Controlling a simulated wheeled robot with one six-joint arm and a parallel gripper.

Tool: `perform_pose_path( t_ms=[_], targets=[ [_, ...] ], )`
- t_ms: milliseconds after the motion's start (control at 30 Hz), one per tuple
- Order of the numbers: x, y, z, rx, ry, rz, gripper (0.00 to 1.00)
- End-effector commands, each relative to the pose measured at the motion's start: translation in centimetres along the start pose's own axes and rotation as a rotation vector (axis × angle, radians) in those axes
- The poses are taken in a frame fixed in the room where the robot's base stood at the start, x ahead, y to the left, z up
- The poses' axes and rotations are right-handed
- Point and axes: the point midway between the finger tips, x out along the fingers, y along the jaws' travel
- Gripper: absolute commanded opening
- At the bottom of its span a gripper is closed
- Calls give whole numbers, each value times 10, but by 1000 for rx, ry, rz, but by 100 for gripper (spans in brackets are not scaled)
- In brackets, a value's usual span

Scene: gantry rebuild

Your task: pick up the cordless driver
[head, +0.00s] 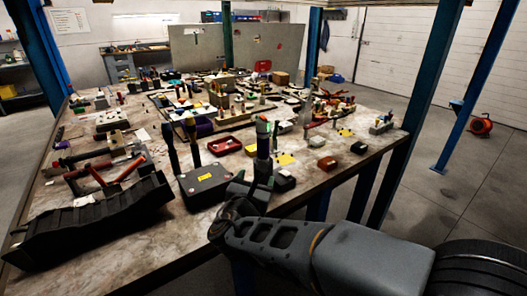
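A dark upright tool with a grey-green top (263,140) stands near the front edge of the workbench (150,225). It may be the cordless driver, but it is too small and dark to be sure. My gripper (252,187) is at the bench's front edge, in line with the tool's lower part. Dark finger-like parts show on both sides of the tool's base. I cannot tell whether they touch it or are only in front of it. The tool's lower end is hidden or merges with my gripper.
A dark case with a yellow label (205,178) and upright dark handles (171,147) stands left of my gripper. A long black tray (90,222) lies at the front left. A red tray (224,146) and small boxes (327,163) are nearby. Clutter covers the back.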

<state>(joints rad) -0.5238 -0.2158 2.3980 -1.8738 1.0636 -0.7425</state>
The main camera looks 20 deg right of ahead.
Motion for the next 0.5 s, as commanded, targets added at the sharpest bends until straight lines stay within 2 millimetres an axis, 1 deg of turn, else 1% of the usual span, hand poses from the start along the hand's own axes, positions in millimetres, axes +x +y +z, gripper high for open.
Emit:
perform_pose_path(
  t_ms=[33,100,167,267,500],
  targets=[
    [0,4,6,-52,-30,22,69],
    [0,8,11,-116,-60,41,69],
    [4,8,12,-146,-66,40,69],
    [17,8,12,-167,-65,34,69],
    [60,8,14,-166,-63,33,69]
  ],
)
